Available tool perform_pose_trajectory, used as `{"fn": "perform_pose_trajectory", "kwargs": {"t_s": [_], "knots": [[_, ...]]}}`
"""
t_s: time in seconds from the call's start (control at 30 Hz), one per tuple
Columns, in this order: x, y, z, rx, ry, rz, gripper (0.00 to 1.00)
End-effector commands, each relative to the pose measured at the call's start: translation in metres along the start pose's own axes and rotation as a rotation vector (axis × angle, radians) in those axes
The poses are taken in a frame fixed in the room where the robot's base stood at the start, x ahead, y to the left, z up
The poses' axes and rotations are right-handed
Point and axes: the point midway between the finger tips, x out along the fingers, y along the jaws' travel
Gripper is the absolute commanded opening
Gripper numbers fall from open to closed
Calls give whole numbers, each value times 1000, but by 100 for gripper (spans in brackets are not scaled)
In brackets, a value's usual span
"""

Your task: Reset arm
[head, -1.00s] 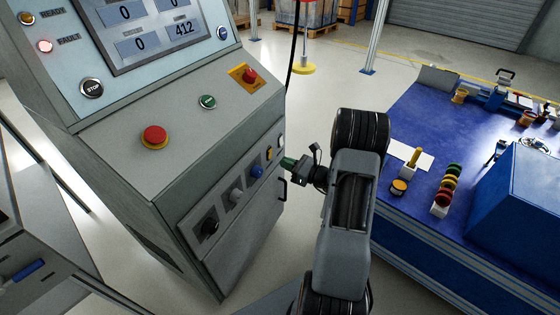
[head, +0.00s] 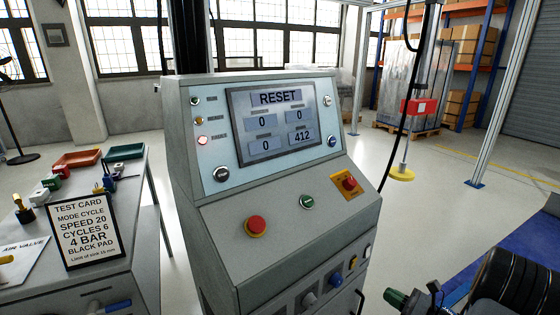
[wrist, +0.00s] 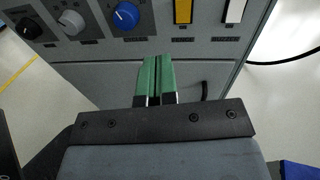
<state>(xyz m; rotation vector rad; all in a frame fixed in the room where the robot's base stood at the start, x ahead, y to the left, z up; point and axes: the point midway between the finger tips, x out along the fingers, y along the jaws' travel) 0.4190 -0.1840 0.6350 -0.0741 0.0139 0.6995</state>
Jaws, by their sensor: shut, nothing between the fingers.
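My gripper (wrist: 155,80) shows in the wrist view with its two green fingers together and nothing between them. It is in front of the grey control console's (wrist: 85,80) front panel, below a row of knobs and switches. In the head view, my gripper (head: 397,298) is at the lower right, beside the console (head: 290,222), with part of my dark arm next to it. The console screen (head: 280,122) reads RESET, with a 412 and several zeros. A red lamp (head: 203,140) is lit on its left.
The console carries a red mushroom button (head: 256,226), a green button (head: 307,202) and another red button on a yellow plate (head: 347,184). A blue knob (wrist: 125,16) is close above my fingers. A test card (head: 87,230) stands on the left bench.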

Motion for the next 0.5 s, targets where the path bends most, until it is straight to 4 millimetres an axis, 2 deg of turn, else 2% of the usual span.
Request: {"fn": "perform_pose_trajectory", "kwargs": {"t_s": [0.03, 0.13, 0.23, 0.3, 0.4, 0.5], "knots": [[14, 12, 37, -57, 36, 89, 0], [40, 51, 97, -214, 142, 321, 0], [55, 99, 157, -437, 265, 592, 0], [57, 129, 192, -613, 345, 769, 0], [51, 161, 240, -890, 445, 995, 0], [40, 180, 283, -1176, 526, 1178, 0]]}}
